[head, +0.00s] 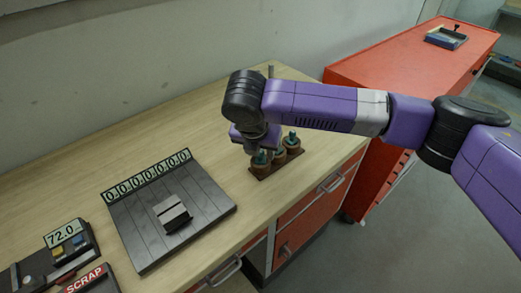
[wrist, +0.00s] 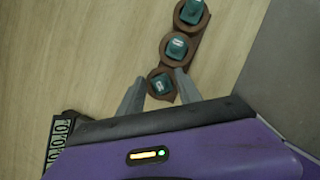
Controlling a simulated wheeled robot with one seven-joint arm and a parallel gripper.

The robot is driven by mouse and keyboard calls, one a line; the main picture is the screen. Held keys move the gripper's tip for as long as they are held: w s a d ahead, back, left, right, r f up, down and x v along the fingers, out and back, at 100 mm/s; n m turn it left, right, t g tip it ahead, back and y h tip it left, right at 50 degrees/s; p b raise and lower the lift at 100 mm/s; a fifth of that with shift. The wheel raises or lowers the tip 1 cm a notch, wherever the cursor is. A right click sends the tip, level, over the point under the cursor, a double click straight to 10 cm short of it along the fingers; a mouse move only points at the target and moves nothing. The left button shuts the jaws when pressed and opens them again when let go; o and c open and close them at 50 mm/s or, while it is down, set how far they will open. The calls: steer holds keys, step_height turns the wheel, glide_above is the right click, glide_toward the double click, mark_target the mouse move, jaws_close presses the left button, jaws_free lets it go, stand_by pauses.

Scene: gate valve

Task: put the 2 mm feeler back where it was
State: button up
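A brown rack (head: 264,175) on the wooden bench has three round seats in a row, each with a teal-topped feeler. The feelers show in the head view at left (head: 261,157), middle (head: 279,148) and right (head: 292,137). In the wrist view they are at the bottom (wrist: 160,84), middle (wrist: 177,46) and top (wrist: 192,10). Their size markings are too small to read. My gripper (wrist: 159,76) is open, its fingers apart on either side of the bottom feeler, with gaps visible. In the head view its fingers are hidden.
A dark grooved plate (head: 140,228) with a row of zero displays lies left of the rack, a grey block (head: 173,213) on it. A 72.0 display device (head: 65,245) and a SCRAP label (head: 85,280) are at lower left. A red cabinet (head: 400,75) stands at right.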

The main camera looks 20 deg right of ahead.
steer(key=b+v, duration=0.2)
steer(key=v, duration=1)
steer(key=shift+r, duration=0.15)
